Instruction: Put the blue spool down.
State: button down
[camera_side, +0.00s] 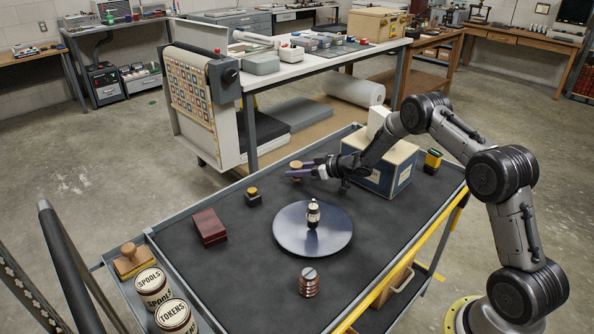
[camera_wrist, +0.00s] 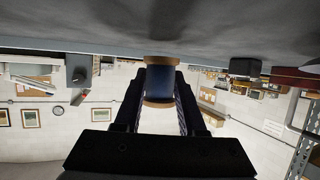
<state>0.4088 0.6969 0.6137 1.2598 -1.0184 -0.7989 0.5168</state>
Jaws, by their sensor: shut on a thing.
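The blue spool (camera_wrist: 159,82) has pale wooden ends and a dark blue middle. My gripper (camera_wrist: 160,98) is shut on it, one finger on each side, in the wrist view. In the side view my gripper (camera_side: 309,171) is over the far part of the dark cart top (camera_side: 260,270), left of a blue-and-white box. The spool's tan ends (camera_side: 296,165) show at the fingertips, and the fingers hide most of its middle. The spool looks about upright. I cannot tell whether its lower end touches the cart top.
A round blue-grey plate (camera_side: 290,236) bears a small dark jar (camera_side: 313,213). Around it are a small black block (camera_side: 254,197), a red box (camera_side: 209,227), a coppery stack (camera_side: 309,281) and the blue-and-white box (camera_side: 393,175). Labelled cans (camera_side: 152,284) stand at the near left. Dark top between them is clear.

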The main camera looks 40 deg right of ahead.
jog(key=shift+f, duration=0.25)
jog(key=shift+f, duration=0.3)
jog(key=shift+c, duration=1.8)
grip_release()
